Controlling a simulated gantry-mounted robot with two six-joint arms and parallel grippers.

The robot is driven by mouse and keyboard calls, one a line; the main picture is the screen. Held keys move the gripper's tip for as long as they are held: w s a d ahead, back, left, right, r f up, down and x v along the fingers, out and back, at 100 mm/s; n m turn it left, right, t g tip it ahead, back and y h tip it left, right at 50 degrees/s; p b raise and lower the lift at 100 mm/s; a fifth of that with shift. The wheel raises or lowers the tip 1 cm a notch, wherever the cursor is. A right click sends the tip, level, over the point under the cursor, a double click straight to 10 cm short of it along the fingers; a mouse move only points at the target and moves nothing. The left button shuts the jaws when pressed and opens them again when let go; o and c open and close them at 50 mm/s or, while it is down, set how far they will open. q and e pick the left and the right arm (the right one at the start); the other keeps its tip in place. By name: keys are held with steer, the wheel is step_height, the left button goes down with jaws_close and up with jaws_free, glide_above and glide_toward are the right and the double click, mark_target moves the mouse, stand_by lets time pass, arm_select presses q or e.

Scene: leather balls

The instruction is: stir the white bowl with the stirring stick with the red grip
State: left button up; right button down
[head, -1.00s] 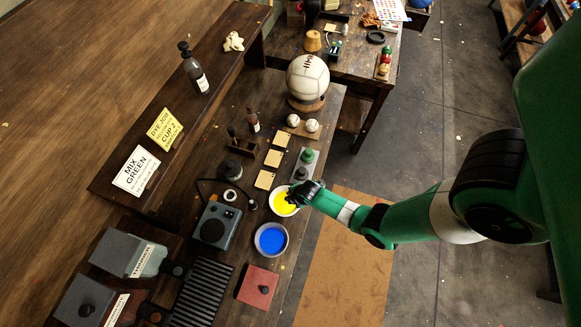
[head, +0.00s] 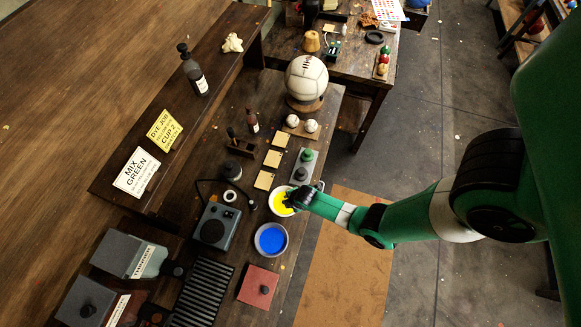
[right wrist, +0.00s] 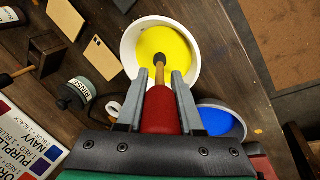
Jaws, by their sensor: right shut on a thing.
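The white bowl (head: 279,211) holds yellow liquid (head: 281,201) and stands on the bench. It also shows in the right wrist view (right wrist: 128,53). My right gripper (head: 297,198) is over its right side, shut on the red grip (right wrist: 160,112) of the stirring stick. In the right wrist view the gripper's two fingers (right wrist: 158,92) flank the grip. The stick's wooden shaft points into the bowl, and its dark tip (right wrist: 160,59) is at the yellow liquid. I cannot tell how deep it sits. My left gripper is not in view.
A bowl of blue liquid (head: 271,239) stands close below the white bowl. A grey stand with green and dark knobs (head: 303,166) is just above. A grey box device (head: 214,228) is at the left.

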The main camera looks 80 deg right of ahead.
steer(key=p+v, duration=0.3)
steer(key=shift+b, duration=0.3)
steer(key=shift+v, duration=0.85)
